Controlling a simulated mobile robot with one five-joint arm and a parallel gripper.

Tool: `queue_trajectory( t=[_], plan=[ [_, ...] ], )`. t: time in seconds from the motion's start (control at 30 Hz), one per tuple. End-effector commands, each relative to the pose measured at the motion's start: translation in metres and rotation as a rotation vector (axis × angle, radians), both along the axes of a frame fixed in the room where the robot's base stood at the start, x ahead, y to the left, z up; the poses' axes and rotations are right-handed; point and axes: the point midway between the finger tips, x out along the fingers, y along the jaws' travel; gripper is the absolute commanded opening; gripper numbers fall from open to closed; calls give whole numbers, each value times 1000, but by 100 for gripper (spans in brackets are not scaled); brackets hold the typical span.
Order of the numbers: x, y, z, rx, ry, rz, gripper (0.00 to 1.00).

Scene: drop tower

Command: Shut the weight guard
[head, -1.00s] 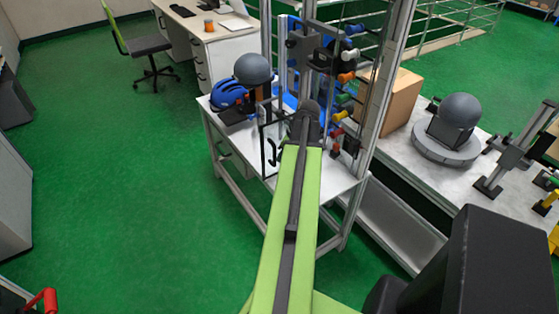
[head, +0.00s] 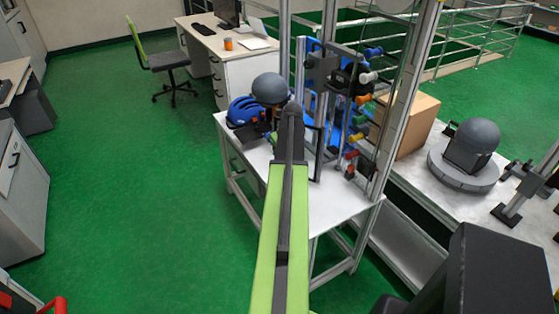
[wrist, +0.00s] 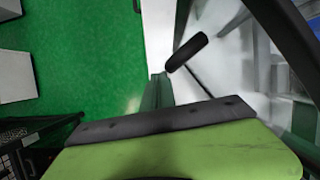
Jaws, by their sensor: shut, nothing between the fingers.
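The weight guard, a clear panel with a dark edge (head: 320,152), is at the drop tower (head: 385,130), just right of my arm in the head view. My arm hides part of it, so I cannot tell how far open it stands. In the wrist view a black handle bar (wrist: 187,51) stands out from a thin dark edge. My gripper (wrist: 158,82) is shut and empty, just left of and below the handle in that view. I cannot tell whether they touch. In the head view my arm hides the fingers.
The tower stands on a white table (head: 335,205). A blue helmet (head: 243,110) and a grey dome (head: 270,88) are at its left end. To the right are a cardboard box (head: 412,122) and another grey dome (head: 474,138) on a bench. Green floor left of the table is clear.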

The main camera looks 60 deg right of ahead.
Motion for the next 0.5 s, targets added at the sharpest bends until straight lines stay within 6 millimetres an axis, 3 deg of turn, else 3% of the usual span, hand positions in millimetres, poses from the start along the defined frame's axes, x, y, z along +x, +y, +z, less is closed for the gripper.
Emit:
queue_trajectory(
  t=[0.2,0.5],
  plan=[
    [7,-40,0,-1,0,-9,0],
    [8,-80,0,-1,0,-12,0]
  ],
)
